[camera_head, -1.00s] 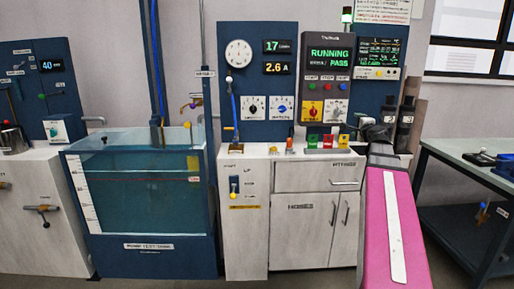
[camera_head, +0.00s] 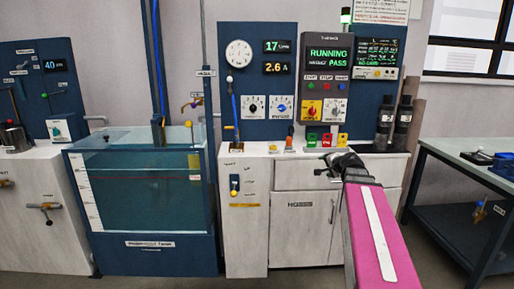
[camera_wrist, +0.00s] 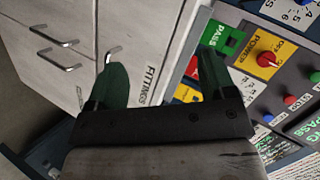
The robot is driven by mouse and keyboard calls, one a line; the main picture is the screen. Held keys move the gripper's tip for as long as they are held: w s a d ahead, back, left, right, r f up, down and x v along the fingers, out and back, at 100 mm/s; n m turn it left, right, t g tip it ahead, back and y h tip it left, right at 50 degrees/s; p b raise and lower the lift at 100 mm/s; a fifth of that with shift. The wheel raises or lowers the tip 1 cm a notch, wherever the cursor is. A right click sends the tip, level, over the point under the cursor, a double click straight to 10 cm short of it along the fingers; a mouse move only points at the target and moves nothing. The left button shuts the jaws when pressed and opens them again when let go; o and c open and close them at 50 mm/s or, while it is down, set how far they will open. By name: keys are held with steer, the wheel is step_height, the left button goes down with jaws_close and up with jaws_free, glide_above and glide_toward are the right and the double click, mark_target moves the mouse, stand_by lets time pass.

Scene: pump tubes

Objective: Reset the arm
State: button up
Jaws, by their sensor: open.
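My gripper (camera_head: 330,167) is at the end of my pink arm, in front of the cabinet's upper drawer at the right of the bench. In the wrist view my gripper (camera_wrist: 163,85) shows its two dark green fingers spread well apart, with nothing between them. The test panel (camera_head: 326,75) behind it reads "RUNNING" and "PASS", and the green lamp (camera_head: 346,15) on top is lit. Coloured tags (camera_head: 326,140) in green, red and yellow stand on the bench behind my gripper.
A glass water tank (camera_head: 140,195) stands to the left of the white cabinet (camera_head: 247,215). Two black cylinders (camera_head: 402,125) stand at the bench's right end. A side table (camera_head: 460,150) holding small items is at the far right. The floor shows only in narrow strips.

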steer(key=s+a+f+n+g+h, duration=0.1)
steer(key=s+a+f+n+g, duration=0.2)
steer(key=s+f, duration=0.4)
steer(key=s+a+f+n+g+h, duration=0.1)
steer(key=s+a+f+n+g, duration=0.3)
steer(key=s+f, duration=0.3)
steer(key=s+a+f+n+g+h, duration=0.1)
steer(key=s+a+f+n+g, duration=0.2)
steer(key=s+f, duration=0.4)
step_height(320, 180, down, 7)
steer(key=shift+s+a+f+n+g+h, duration=0.1)
steer(key=shift+s+a+n+g+h, duration=0.25)
steer(key=shift+a+g, duration=0.65)
steer(key=shift+d, duration=0.15)
stand_by(2.6)
